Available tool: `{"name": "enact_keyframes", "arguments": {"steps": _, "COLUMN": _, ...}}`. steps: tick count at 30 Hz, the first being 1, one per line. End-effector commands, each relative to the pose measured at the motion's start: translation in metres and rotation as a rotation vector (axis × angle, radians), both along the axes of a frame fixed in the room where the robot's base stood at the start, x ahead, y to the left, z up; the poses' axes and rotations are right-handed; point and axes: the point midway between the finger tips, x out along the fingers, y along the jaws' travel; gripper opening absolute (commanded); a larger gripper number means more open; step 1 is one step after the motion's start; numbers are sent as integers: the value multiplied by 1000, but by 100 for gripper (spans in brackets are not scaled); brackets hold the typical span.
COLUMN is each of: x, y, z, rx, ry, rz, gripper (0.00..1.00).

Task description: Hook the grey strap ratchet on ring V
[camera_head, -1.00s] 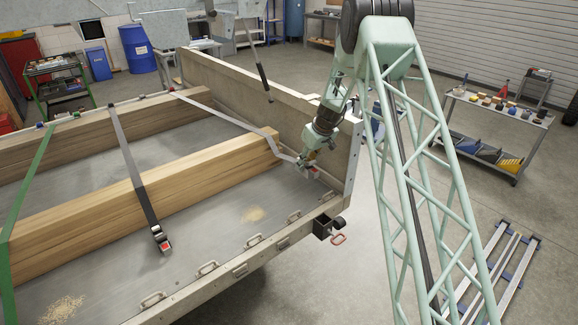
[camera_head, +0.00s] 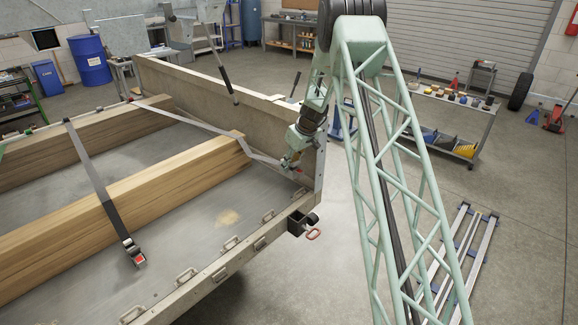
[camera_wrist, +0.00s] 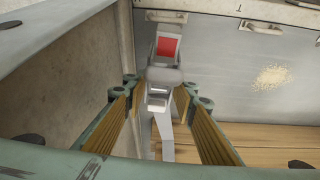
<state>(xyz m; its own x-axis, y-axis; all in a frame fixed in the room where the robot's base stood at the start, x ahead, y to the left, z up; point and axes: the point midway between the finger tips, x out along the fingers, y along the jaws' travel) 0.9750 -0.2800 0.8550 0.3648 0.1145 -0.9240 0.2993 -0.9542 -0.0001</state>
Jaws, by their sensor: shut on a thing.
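My gripper (camera_head: 293,165) is down inside the trailer's front right corner. In the wrist view its fingers (camera_wrist: 160,88) are closed around a grey strap ratchet (camera_wrist: 168,48) with a red plate. The ratchet's grey strap (camera_head: 205,127) runs back over the wooden beams to the far side. The ratchet's far end lies close to a metal ring (camera_wrist: 166,15) on the trailer edge; I cannot tell whether the hook is in it. Another ring (camera_wrist: 263,27) is to the right in the wrist view. No ring letters are readable, so I cannot tell which is V.
A second grey strap (camera_head: 90,170) ends in a red-marked ratchet (camera_head: 136,256) on the bed. Rings (camera_head: 231,243) line the near edge. The wooden side board (camera_head: 215,100) rises close beside my gripper. Wooden beams (camera_head: 150,190) cross the bed.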

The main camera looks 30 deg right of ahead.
Motion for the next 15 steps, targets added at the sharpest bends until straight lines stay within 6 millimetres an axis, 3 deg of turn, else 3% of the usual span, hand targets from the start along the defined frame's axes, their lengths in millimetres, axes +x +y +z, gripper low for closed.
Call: {"name": "enact_keyframes", "arguments": {"steps": 15, "x": 0, "y": 0, "z": -12, "rx": 0, "ry": 0, "rz": 0, "gripper": 10}}
